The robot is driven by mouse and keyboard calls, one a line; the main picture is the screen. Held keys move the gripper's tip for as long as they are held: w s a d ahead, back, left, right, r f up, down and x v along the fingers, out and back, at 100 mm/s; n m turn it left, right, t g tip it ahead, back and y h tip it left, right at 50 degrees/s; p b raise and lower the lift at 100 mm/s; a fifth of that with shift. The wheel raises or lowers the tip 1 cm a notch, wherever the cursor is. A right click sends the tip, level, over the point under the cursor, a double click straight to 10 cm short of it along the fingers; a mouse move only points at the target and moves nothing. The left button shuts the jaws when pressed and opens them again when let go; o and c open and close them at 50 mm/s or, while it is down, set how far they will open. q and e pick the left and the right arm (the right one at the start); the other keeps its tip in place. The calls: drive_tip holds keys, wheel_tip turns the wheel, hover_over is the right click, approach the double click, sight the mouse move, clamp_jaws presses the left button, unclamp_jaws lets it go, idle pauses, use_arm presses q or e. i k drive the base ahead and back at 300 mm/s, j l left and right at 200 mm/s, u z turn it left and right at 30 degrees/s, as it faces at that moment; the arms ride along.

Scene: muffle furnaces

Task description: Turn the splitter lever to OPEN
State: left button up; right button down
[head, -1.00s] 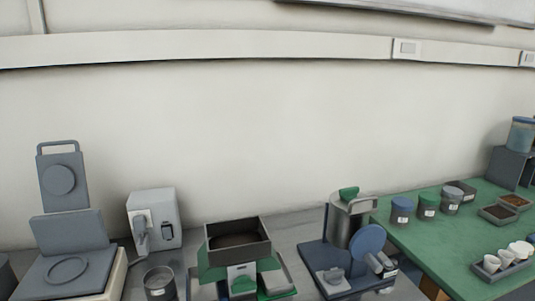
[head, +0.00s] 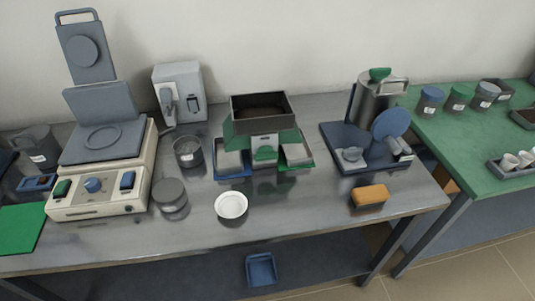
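The splitter (head: 263,120) stands near the middle of the grey bench in the head view. It has a dark open hopper on top with dark material inside, and green sloping sides below. On its front is a pale plate (head: 264,140) with a green part (head: 265,154) at its lower end, which looks like the lever. Any OPEN marking is too small to read. A blue-edged pan (head: 233,172) sits at its left side and a green-edged pan (head: 298,164) at its right. Neither of my grippers is in view.
A white-rimmed bowl (head: 231,206) and a grey lidded container (head: 170,196) stand in front of the splitter. A cream control unit (head: 99,193) is left. A blue-based machine (head: 366,158) and an orange block (head: 369,196) are right. A green table (head: 455,145) adjoins.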

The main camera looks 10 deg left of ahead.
sight(265, 153)
drive_tip(key=i+l+u, duration=0.15)
drive_tip(key=l, duration=0.35)
drive_tip(key=i+l+u, duration=0.15)
drive_tip(key=l, duration=0.3)
drive_tip(key=l+u, duration=0.15)
drive_tip(key=l, duration=0.35)
